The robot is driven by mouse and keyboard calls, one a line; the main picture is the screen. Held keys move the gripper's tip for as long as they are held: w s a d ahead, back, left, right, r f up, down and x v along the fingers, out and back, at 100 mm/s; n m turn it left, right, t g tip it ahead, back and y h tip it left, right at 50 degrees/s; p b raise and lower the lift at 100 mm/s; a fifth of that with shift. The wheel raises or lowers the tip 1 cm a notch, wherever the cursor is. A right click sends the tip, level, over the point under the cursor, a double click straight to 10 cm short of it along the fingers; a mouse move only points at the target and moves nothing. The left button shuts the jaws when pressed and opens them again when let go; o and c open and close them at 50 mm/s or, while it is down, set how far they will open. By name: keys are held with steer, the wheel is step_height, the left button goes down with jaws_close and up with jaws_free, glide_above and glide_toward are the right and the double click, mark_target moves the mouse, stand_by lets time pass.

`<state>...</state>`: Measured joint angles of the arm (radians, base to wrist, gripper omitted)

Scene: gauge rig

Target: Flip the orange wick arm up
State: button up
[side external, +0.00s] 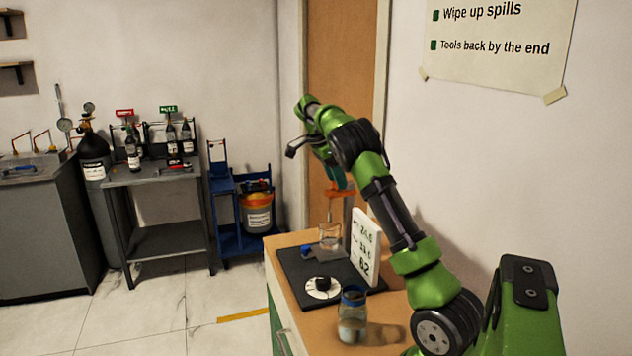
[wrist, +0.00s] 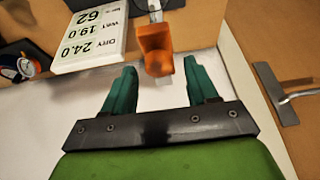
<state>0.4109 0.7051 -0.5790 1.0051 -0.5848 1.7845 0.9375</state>
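The orange wick arm (wrist: 155,50) lies between and just beyond the two teal fingers of my gripper (wrist: 160,72) in the wrist view. The fingers are spread, with a gap visible on each side of the orange part. In the side external view the orange wick arm (side external: 338,192) shows at the top of the rig, right below my gripper (side external: 343,180). A thin strand hangs from it towards a clear glass vessel (side external: 330,240). Contact with the fingers cannot be told.
A white reading panel (side external: 366,250) stands beside the rig and shows close by in the wrist view (wrist: 90,36). A blue-topped jar (side external: 352,318) stands near the front of the bench.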

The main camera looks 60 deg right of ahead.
steer(key=v, duration=0.7)
steer(key=shift+r, duration=0.2)
stand_by(0.4)
